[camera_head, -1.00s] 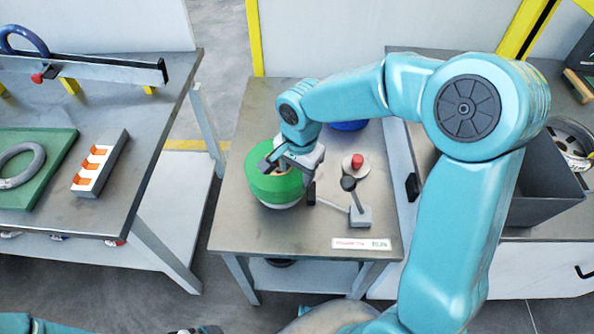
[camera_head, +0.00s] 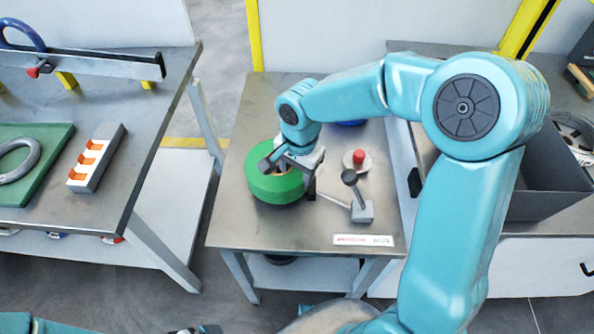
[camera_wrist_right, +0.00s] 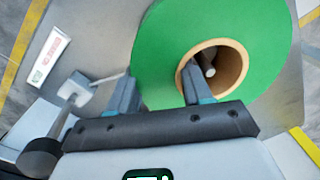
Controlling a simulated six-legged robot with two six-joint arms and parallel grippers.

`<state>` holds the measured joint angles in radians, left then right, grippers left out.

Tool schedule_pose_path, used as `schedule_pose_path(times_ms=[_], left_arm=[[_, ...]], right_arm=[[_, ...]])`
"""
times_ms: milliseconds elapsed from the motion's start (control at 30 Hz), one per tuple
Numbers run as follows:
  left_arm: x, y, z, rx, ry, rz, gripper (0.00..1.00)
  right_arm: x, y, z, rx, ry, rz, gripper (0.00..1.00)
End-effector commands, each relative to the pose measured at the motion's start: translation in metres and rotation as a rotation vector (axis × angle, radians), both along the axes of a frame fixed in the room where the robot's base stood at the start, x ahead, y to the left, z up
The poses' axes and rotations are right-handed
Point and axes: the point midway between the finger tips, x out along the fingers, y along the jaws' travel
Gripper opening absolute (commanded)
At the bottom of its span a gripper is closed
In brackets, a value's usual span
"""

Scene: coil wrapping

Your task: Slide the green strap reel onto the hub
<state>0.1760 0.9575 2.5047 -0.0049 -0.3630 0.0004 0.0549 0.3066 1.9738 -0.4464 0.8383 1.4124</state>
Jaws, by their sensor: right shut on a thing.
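The green strap reel (camera_head: 272,187) lies flat at the left of the small grey table, with a tan core (camera_wrist_right: 232,66). My right gripper (camera_head: 288,165) is shut on the reel's wall. In the right wrist view the right gripper (camera_wrist_right: 160,88) has one finger inside the core and the other outside the rim. A grey rod (camera_wrist_right: 208,65), seemingly part of the hub, shows inside the core. The rest of the hub is hidden by the reel. Only a dark tip at the bottom edge may be my left gripper (camera_head: 196,330); its jaws cannot be made out.
A lever on a grey block (camera_head: 361,211) and a red button (camera_head: 358,156) stand right of the reel. A blue object (camera_head: 350,123) is partly behind my right arm. A bench (camera_head: 150,105) stands left, a dark bin (camera_head: 545,185) right.

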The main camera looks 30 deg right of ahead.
Motion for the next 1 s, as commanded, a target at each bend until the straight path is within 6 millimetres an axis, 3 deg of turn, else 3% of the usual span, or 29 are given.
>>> schedule_pose_path(times_ms=[533,567,633,1000], left_arm=[[0.0,0.0,-0.012,0.0,0.0,0.0,1.0],[0.0,0.0,-0.011,0.0,0.0,0.0,1.0],[0.0,0.0,-0.01,0.0,0.0,0.0,1.0],[0.0,0.0,-0.011,0.0,0.0,0.0,1.0]], right_arm=[[0.001,0.0,-0.012,0.0,-0.004,-0.001,0.0],[0.001,0.0,-0.011,0.0,-0.004,-0.001,0.56],[0.001,0.0,-0.01,0.0,-0.004,-0.001,0.79],[0.002,0.001,-0.01,0.002,-0.008,0.001,0.79]])
